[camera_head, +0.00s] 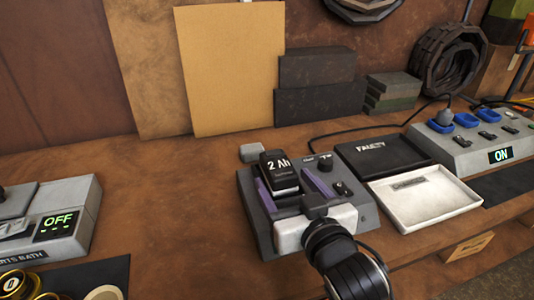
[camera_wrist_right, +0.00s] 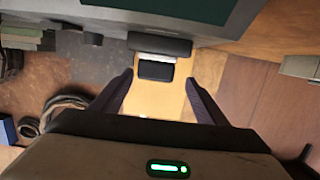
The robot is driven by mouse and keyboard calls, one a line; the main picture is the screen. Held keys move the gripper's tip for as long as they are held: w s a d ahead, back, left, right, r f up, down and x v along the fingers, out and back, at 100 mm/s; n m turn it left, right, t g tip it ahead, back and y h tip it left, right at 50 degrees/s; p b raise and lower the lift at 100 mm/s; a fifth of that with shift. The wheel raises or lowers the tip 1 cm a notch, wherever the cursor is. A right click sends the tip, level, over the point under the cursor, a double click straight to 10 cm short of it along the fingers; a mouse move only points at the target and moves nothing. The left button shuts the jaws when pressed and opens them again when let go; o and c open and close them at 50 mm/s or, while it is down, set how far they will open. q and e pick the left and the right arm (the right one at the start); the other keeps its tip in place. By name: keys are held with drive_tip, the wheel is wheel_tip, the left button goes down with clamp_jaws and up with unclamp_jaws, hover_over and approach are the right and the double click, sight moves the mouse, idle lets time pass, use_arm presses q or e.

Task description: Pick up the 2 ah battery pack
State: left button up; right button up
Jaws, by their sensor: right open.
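The 2 Ah battery pack (camera_head: 281,168) is a black block with white "2 Ah" lettering on its top. It stands on or just behind a grey device (camera_head: 362,209) with knobs and switches; my gripper hides its lower part. My right gripper (camera_head: 286,181) is open, with a purple finger on each side of the pack in the head view. In the right wrist view the dark pack (camera_wrist_right: 157,67) lies ahead, between the two fingertips (camera_wrist_right: 159,80), with gaps on both sides. I cannot tell how deep it sits between them. My left gripper is not in view.
A black tray (camera_head: 424,155) marked "FAULTY" and a white tray (camera_head: 440,211) lie to the right. Beyond is a grey unit (camera_head: 470,154) reading "ON". A unit (camera_head: 88,215) reading "OFF" stands at left. Bare bench (camera_head: 180,205) lies left of the pack.

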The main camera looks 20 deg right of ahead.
sight(273, 159)
drive_tip(key=shift+w, duration=0.3)
drive_tip(key=x, duration=0.5)
drive_tip(key=shift+r, duration=0.1)
drive_tip(key=shift+d+x, duration=0.2)
drive_tip(key=shift+x, duration=1.1)
drive_tip(key=shift+d+x, duration=0.2)
drive_tip(key=shift+x, duration=1.15)
